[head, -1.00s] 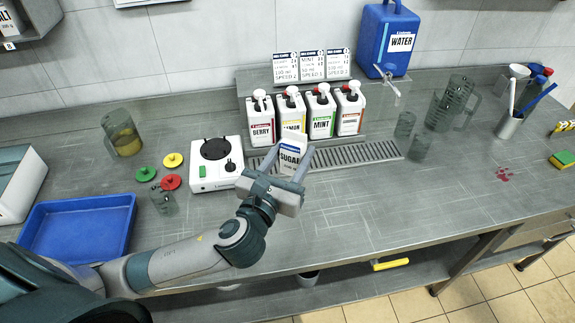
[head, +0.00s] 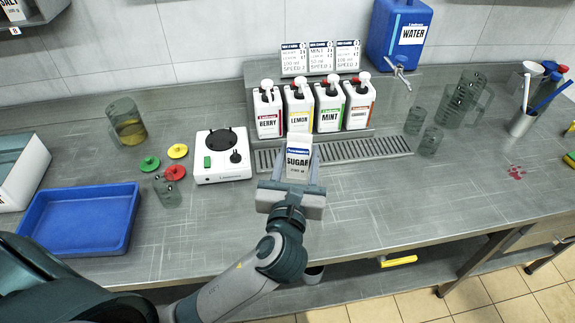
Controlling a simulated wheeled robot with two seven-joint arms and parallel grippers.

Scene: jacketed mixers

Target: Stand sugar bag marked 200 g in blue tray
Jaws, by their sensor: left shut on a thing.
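The sugar bag (head: 298,158) is white with a dark blue band and the word SUGAR; its weight marking is too small to read. My left gripper (head: 291,178) is shut on the bag, which is upright near the drip grate in front of the jugs. I cannot tell whether the bag touches the counter. The blue tray (head: 128,222) lies empty at the left front of the counter, well to the left of my left gripper. My right gripper is not in view.
A white mixer base (head: 221,172), a small clear beaker (head: 167,192) and coloured lids (head: 178,151) stand between bag and tray. A jug with yellow liquid (head: 126,124) is behind the lids. Syrup jugs (head: 329,118) stand behind the bag. Counter space right of the gripper is clear.

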